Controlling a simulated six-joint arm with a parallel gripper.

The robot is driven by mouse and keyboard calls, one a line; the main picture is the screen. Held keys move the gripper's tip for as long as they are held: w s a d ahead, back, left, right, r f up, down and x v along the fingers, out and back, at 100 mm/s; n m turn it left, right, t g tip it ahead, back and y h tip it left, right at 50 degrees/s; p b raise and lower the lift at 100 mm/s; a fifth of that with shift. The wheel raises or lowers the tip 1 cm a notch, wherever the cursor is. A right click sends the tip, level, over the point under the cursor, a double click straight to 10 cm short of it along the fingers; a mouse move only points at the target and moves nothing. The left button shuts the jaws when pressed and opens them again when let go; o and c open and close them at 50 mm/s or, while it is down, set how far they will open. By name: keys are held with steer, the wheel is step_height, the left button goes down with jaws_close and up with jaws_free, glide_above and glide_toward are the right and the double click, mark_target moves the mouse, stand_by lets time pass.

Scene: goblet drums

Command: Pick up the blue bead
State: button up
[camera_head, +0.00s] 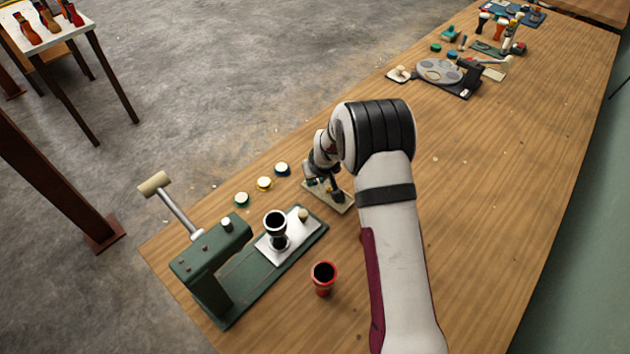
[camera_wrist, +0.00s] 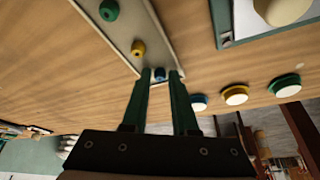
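The blue bead (camera_wrist: 160,74) is small and round with a dark hole. It sits near one end of a shallow grey-beige tray (camera_wrist: 122,28), in line with a yellow bead (camera_wrist: 138,48) and a green bead (camera_wrist: 109,10). My gripper (camera_wrist: 159,78) is open, its two dark green fingers pointing at the tray. In the wrist view the blue bead appears between the fingertips, with gaps on both sides; how far below the tips it lies I cannot tell. In the head view my arm and gripper hide most of the tray (camera_head: 346,208) and the blue bead.
Several coloured discs with pale tops (camera_head: 264,184) lie near the table's edge. A green press (camera_head: 215,260) with a lever holds a dark goblet drum (camera_head: 277,230). A red goblet drum (camera_head: 323,279) stands nearby. The table (camera_head: 490,190) is mostly clear on the right.

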jaws_close()
steer(key=shift+r, duration=0.1)
